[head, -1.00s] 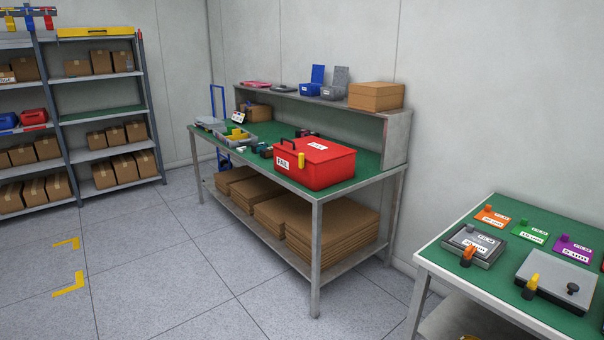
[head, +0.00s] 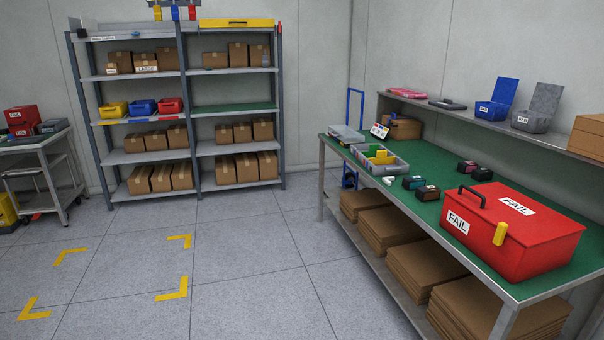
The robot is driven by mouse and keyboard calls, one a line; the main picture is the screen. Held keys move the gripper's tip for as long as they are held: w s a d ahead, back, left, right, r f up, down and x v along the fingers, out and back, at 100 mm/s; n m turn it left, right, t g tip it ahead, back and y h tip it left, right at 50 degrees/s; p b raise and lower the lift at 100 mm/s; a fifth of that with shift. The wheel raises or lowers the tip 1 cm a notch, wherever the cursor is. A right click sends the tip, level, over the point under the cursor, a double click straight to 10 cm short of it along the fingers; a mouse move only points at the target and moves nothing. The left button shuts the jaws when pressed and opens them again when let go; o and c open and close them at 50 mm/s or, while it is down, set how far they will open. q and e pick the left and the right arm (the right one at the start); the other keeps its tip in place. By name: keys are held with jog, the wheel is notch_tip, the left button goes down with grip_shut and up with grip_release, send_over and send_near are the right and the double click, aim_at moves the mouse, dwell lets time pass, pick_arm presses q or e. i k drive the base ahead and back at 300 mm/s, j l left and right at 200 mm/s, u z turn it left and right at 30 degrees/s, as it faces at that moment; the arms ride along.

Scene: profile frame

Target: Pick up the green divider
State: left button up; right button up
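I cannot make out a green divider for certain. An open grey bin (head: 397,170) stands on the green-topped workbench (head: 345,150), towards its far end. Yellow pieces (head: 382,157) show inside the bin, with a little green beside them that is too small to identify. Neither of my grippers is in view.
A red FAIL box (head: 520,240) stands at the bench's near end, with small dark boxes (head: 428,193) between it and the bin. Flat cardboard (head: 385,228) lies on the lower shelf. Shelving (head: 188,100) stands at the back. The floor (head: 240,260) left of the bench is clear.

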aim_at(372, 148)
jog(key=i, duration=2.55)
